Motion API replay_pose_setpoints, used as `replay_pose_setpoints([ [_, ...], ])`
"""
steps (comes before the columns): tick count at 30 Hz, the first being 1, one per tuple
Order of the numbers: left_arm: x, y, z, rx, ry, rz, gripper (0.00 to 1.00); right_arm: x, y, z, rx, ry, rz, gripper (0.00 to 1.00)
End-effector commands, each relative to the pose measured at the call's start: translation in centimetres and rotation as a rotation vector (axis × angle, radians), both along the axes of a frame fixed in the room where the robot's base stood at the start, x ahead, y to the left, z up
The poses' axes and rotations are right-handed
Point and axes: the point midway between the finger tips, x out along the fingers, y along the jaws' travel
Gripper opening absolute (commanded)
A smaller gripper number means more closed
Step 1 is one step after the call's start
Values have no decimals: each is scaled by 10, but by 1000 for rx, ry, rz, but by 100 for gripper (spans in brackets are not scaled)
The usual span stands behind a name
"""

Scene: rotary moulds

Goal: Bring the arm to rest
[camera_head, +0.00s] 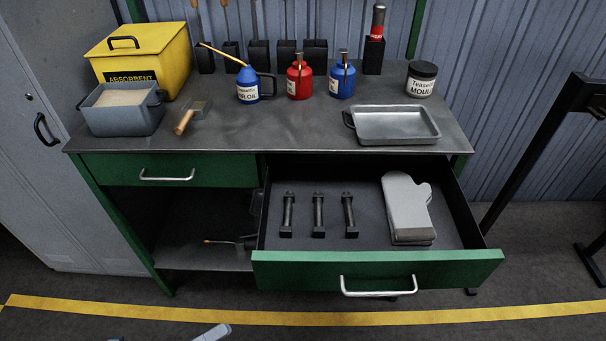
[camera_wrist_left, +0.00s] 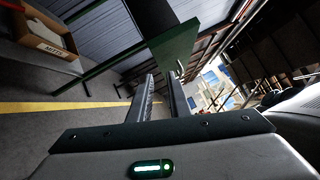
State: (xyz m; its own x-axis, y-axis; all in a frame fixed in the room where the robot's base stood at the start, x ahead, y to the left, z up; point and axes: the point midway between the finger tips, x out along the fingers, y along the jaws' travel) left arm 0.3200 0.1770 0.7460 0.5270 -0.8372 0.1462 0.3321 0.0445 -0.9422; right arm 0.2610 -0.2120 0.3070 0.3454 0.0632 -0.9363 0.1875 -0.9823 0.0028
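My left gripper (camera_wrist_left: 160,84) shows in the left wrist view with its two dark fingers apart. Nothing is between them, so it is open and empty. Beyond the fingertips are the floor and the dark green panel (camera_wrist_left: 172,52) of a drawer or bench. In the head view only a small pale piece of what seems to be my arm shows at the bottom edge, in front of the bench and clear of the drawer. My right gripper is in neither view.
The open green drawer (camera_head: 376,270) juts from the workbench (camera_head: 290,128); it holds several black bolts and a grey mitt (camera_head: 405,208). Oil cans, a tray (camera_head: 395,140) and a yellow bin (camera_head: 150,52) stand on top. Floor before the yellow line (camera_head: 200,314) is clear.

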Motion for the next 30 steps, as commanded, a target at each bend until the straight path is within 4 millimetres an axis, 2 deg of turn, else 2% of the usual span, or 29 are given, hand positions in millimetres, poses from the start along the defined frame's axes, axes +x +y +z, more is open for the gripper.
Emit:
replay_pose_setpoints([
  [4, 24, 11, -27, -42, 138, 104, 17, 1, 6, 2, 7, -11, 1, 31],
  [8, 48, 26, -62, -103, 306, 229, 17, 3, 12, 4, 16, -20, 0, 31],
  [11, 66, 41, -103, -181, 485, 360, 17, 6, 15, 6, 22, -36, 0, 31],
  [13, 76, 54, -141, -261, 643, 477, 17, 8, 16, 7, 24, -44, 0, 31],
  [16, 80, 69, -203, -401, 888, 654, 17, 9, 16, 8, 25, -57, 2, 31],
  [20, 63, 74, -283, -603, 1199, 881, 17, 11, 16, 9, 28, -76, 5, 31],
  [21, 53, 72, -306, -668, 1291, 947, 17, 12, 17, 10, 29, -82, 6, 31],
  [24, 25, 59, -357, -814, 1500, 1104, 17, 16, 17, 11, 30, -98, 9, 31],
  [27, -3, 41, -392, -930, 1660, 1230, 17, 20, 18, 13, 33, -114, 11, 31],
  [30, -25, 26, -413, -1008, 1768, 1320, 17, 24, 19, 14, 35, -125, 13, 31],
])
